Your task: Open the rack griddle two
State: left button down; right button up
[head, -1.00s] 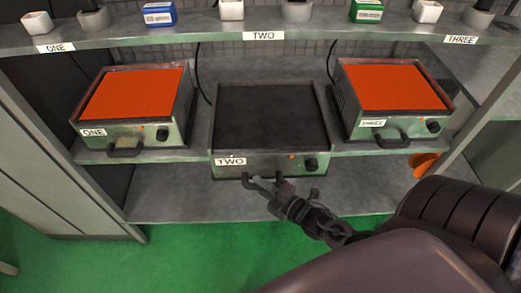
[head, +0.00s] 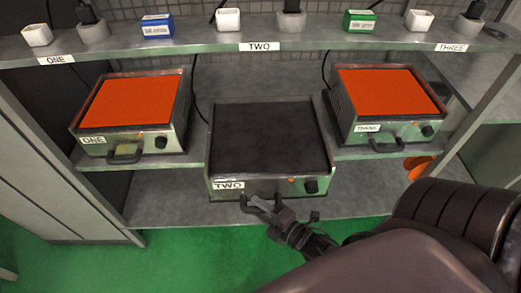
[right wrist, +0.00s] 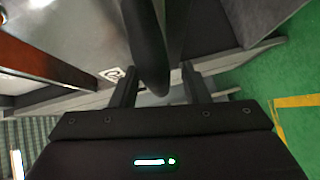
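In the right wrist view the black curved handle (right wrist: 150,55) lies between the two fingers of my right gripper (right wrist: 158,85). The fingers stand apart, with a gap visible at the right finger. My left gripper is not in view.
Griddle one (head: 131,102) at left and griddle three (head: 390,92) at right have orange tops. The shelf above holds sockets and small boxes, blue (head: 158,26) and green (head: 360,20). A lower shelf (head: 165,209) is clear. Green floor (head: 180,255) lies in front.

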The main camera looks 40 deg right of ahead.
jog(key=b+v, duration=0.1)
jog(key=v, duration=0.6)
jog(key=shift+s, duration=0.4)
jog(key=shift+d+r, duration=0.1)
